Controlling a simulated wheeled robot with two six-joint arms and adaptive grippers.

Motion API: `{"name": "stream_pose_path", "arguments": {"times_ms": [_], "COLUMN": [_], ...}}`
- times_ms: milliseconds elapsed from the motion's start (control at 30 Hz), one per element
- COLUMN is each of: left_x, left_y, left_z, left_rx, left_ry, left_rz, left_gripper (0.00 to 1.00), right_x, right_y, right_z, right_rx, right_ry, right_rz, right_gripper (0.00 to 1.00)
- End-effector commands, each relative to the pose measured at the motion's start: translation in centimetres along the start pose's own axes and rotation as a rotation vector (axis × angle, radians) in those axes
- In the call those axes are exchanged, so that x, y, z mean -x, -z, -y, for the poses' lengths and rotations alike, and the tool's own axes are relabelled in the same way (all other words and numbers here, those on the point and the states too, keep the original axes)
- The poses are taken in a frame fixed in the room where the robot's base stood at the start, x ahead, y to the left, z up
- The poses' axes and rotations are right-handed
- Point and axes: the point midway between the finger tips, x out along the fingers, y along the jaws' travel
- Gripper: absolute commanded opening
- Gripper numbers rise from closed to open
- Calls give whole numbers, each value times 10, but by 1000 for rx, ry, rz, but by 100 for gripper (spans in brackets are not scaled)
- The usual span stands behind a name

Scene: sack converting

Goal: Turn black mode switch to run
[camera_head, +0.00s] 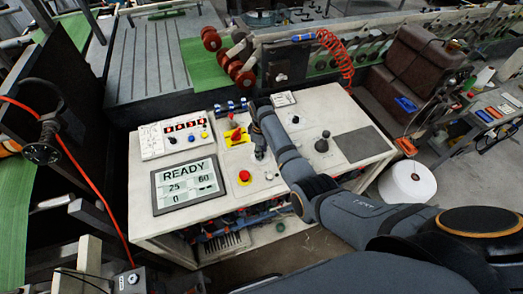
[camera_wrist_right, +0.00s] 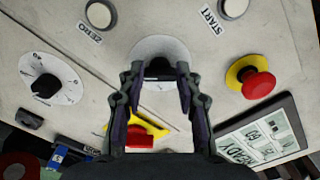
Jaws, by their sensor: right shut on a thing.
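The black mode switch (camera_wrist_right: 159,66) is a dark knob on a pale round plate, seen in the right wrist view between my right fingertips. My right gripper (camera_wrist_right: 160,76) is shut on it, one finger on each side. The fingers hide part of the knob, and I cannot read which position it points to. In the head view my right gripper (camera_head: 260,153) reaches down to the console top (camera_head: 215,215), and the switch is hidden there. My left gripper is not in view.
A red emergency button (camera_head: 244,177) and a READY display (camera_head: 187,185) are close by. A red handle on a yellow plate (camera_head: 237,136) lies behind. In the wrist view, a black dial knob (camera_wrist_right: 45,84) and START (camera_wrist_right: 233,8) and ZERO (camera_wrist_right: 100,13) buttons surround the gripper.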

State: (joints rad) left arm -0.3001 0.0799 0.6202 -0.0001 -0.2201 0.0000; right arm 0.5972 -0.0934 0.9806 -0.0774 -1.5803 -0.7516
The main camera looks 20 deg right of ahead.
Motion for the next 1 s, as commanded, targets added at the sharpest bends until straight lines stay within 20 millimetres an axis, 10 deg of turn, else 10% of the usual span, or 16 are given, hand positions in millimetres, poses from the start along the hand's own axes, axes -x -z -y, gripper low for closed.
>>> {"name": "stream_pose_path", "arguments": {"times_ms": [133,167,300,667,1000], "left_x": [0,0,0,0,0], "left_y": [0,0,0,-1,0], "left_z": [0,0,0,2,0], "left_rx": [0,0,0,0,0], "left_ry": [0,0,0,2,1], "left_rz": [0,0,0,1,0], "left_gripper": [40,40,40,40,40], "right_x": [1,1,1,5,79], "right_y": [1,1,0,1,1], "right_z": [-1,-1,0,-1,-1], "right_rx": [-1,-1,0,1,1], "right_ry": [-2,-2,-1,-2,-4], "right_rz": [-2,-2,-2,-3,-4], "right_gripper": [2,37,56,57,57]}}
